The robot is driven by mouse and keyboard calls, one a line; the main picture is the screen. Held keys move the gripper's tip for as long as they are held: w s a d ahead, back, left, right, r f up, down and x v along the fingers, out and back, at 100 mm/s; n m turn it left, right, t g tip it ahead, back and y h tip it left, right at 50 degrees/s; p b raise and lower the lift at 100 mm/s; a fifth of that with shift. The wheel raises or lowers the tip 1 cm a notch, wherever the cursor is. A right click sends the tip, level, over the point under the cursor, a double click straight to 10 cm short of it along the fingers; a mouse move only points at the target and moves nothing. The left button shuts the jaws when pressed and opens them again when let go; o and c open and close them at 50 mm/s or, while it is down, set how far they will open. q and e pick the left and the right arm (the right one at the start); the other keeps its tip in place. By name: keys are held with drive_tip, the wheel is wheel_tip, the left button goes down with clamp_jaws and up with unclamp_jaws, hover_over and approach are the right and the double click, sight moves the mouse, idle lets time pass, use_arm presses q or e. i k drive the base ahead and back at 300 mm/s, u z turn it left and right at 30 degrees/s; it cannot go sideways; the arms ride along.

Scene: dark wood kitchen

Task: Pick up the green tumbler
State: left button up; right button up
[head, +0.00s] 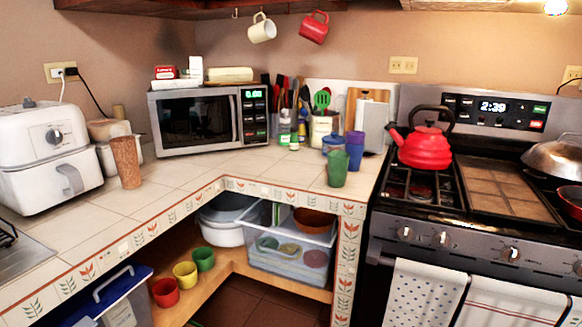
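The green tumbler (338,169) stands upright on the tiled counter, near the front edge just left of the stove. A purple tumbler (355,150) stands close behind it to the right, partly overlapped by it in the picture. Neither of my grippers shows in the head view.
A red kettle (425,149) sits on the stove (470,215) to the right. A microwave (208,120), a brown tumbler (126,162) and a white air fryer (45,155) stand further left. Counter left of the green tumbler is clear. Several small cups (185,274) sit on the shelf below.

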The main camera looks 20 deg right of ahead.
sight(337, 161)
drive_tip(key=u, duration=0.15)
drive_tip(key=i, duration=0.9)
drive_tip(key=z, duration=0.4)
